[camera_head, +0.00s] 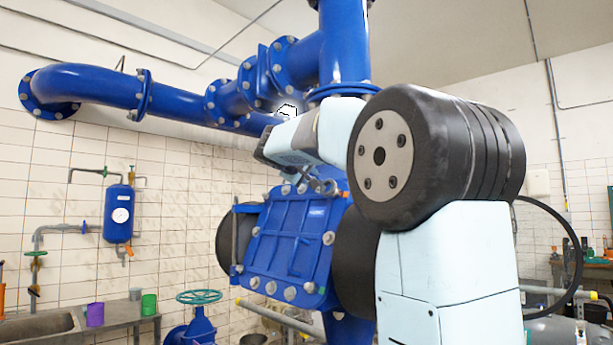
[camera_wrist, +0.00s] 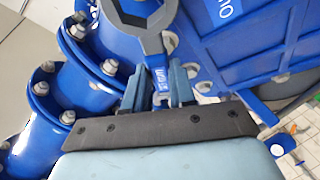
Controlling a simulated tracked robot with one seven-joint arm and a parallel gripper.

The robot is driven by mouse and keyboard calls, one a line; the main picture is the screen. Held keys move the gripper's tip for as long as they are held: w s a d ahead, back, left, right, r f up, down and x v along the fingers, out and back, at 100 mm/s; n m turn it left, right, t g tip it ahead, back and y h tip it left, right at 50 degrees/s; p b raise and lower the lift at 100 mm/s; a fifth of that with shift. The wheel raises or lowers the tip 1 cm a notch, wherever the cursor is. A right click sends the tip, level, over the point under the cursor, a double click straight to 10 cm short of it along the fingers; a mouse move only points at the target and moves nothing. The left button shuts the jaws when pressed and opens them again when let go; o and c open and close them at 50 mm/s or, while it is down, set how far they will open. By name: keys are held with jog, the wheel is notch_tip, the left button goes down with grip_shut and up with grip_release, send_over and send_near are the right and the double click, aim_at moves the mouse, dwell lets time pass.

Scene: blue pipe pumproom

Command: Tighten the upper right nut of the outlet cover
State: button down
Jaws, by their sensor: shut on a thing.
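The blue outlet cover (camera_head: 285,238) with ribs and nuts round its edge stands in the middle of the head view. It fills the upper right of the wrist view (camera_wrist: 265,42). My gripper (camera_wrist: 160,88) is shut on the handle of a wrench (camera_wrist: 126,16). The wrench's dark grey head lies beyond the fingertips, at the top edge of the wrist view. In the head view the wrench head (camera_head: 326,186) is small at the cover's upper right corner. I cannot tell whether it is around the upper right nut, which I cannot make out clearly.
Thick blue flanged pipes (camera_head: 340,45) run above and behind the cover. A bolted blue flange (camera_wrist: 50,95) lies close to the left of my gripper. A teal valve wheel (camera_head: 199,297) is low in front.

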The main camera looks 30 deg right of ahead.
jog(key=shift+w+d+f, duration=0.15)
jog(key=shift+d+f, duration=0.05)
jog(key=shift+d, duration=0.3)
jog(key=shift+w+d+f, duration=0.2)
jog(key=shift+d, duration=0.35)
jog(key=shift+w+d+f, duration=0.15)
jog(key=shift+d+f, duration=0.05)
jog(key=shift+d, duration=0.35)
dwell(1.4)
jog(key=m, duration=0.2)
jog(key=s+d+r+m+h, duration=0.1)
jog(key=m, duration=0.1)
jog(key=m+h, duration=0.1)
jog(key=m, duration=0.1)
jog(key=shift+s+d+r+g, duration=0.2)
jog(key=shift+r+g, duration=0.1)
jog(key=shift+r, duration=0.1)
jog(key=m, duration=0.1)
jog(key=s+m+g+h, duration=0.1)
jog(key=d+m, duration=0.1)
jog(key=shift+s+r+m+h, duration=0.15)
jog(key=shift+r+m+h, duration=0.25)
jog(key=shift+s+d+m+g, duration=0.15)
jog(key=shift+s+m+g, duration=0.2)
jog(key=shift+m, duration=0.55)
jog(key=shift+w, duration=0.1)
